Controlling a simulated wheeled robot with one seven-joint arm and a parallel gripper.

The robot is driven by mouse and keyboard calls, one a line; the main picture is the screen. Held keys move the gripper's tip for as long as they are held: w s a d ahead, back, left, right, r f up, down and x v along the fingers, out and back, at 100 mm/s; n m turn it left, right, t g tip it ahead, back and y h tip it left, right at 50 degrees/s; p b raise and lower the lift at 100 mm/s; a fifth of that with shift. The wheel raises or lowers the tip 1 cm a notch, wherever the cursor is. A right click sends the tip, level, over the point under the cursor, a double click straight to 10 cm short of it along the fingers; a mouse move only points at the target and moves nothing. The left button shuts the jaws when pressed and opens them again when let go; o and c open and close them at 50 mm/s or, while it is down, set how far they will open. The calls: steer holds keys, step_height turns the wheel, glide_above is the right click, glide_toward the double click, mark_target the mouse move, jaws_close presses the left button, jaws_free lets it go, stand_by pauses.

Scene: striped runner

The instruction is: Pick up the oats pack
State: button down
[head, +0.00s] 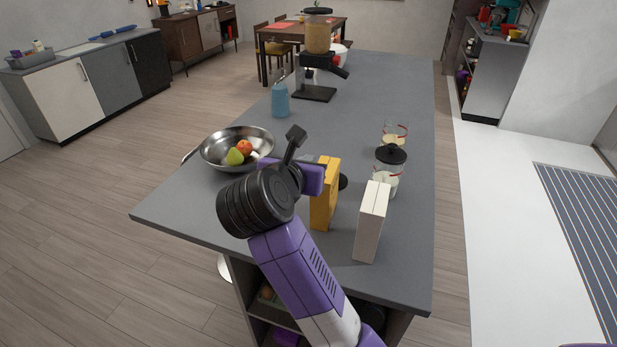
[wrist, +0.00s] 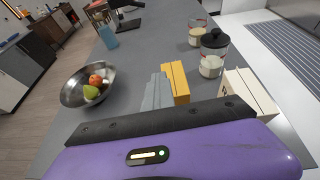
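Two upright packs stand on the grey counter, a yellow-orange pack (head: 325,195) and a white pack (head: 370,223) to its right. I cannot read a label on either, so I cannot tell which holds oats. My purple and black gripper (head: 308,178) is just left of the yellow pack in the head view and overlaps its edge. In the wrist view the yellow pack (wrist: 176,83) is ahead of the gripper, beside a grey stepped shape, and the white pack (wrist: 248,95) is partly hidden at the right. Whether the fingers are apart is unclear.
A steel bowl of fruit (head: 236,149) stands left of my gripper. A black-lidded jar (head: 388,172) and a glass jar (head: 395,133) stand behind the packs. A blue bottle (head: 280,100) and a coffee machine (head: 318,75) are farther back. The counter's middle is clear.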

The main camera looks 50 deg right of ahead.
steer(key=shift+r, duration=2.2)
steer(key=shift+c, duration=2.2)
jaws_free()
